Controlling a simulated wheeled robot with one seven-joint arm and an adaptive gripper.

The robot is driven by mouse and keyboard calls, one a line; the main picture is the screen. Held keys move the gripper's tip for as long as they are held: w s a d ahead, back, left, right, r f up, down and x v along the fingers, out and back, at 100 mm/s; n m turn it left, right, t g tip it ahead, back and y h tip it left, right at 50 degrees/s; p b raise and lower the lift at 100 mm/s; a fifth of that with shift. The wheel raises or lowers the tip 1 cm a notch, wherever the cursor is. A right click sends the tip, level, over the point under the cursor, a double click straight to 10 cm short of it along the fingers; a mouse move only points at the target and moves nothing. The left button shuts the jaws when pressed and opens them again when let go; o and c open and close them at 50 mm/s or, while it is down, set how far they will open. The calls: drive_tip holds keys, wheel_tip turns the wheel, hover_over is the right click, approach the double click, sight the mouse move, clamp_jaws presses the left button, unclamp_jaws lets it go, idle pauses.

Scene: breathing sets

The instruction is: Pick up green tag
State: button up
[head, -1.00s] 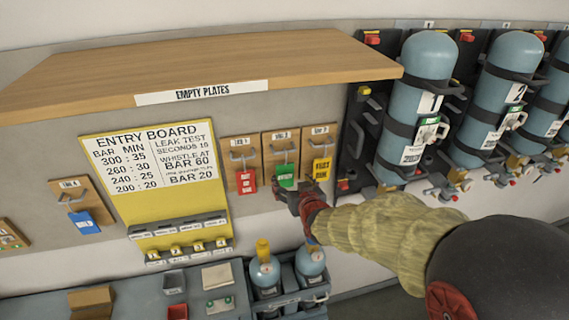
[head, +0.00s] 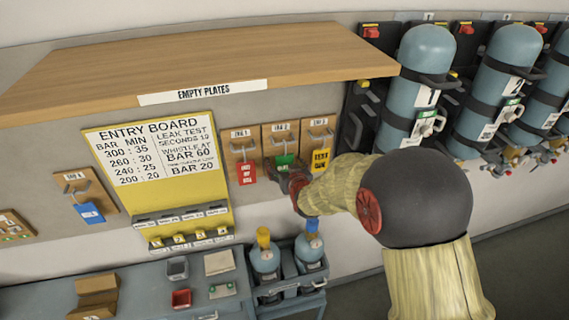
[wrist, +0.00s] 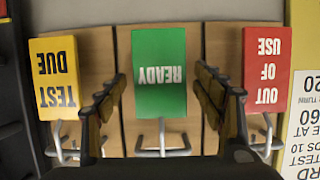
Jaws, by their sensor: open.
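The green tag (head: 285,161) hangs from a hook on the middle of three small wooden boards on the wall. In the wrist view the green tag (wrist: 159,72) reads READY, upside down, and lies between my two fingers. My gripper (wrist: 165,90) is open, with one finger on each side of the tag and a visible gap to both edges. In the head view my gripper (head: 292,180) is just below and in front of the tag, covering its lower part. I cannot tell how deep the fingertips reach.
A red OUT OF USE tag (head: 246,173) and a yellow TEST DUE tag (head: 321,160) hang on the neighbouring boards, close to my fingers. A wooden shelf (head: 210,55) juts out above. Below are a bench (head: 140,285) and two upright cylinders (head: 265,260).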

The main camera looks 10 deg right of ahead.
drive_tip(key=c, duration=0.3)
drive_tip(key=c, duration=0.7)
drive_tip(key=shift+c, duration=0.3)
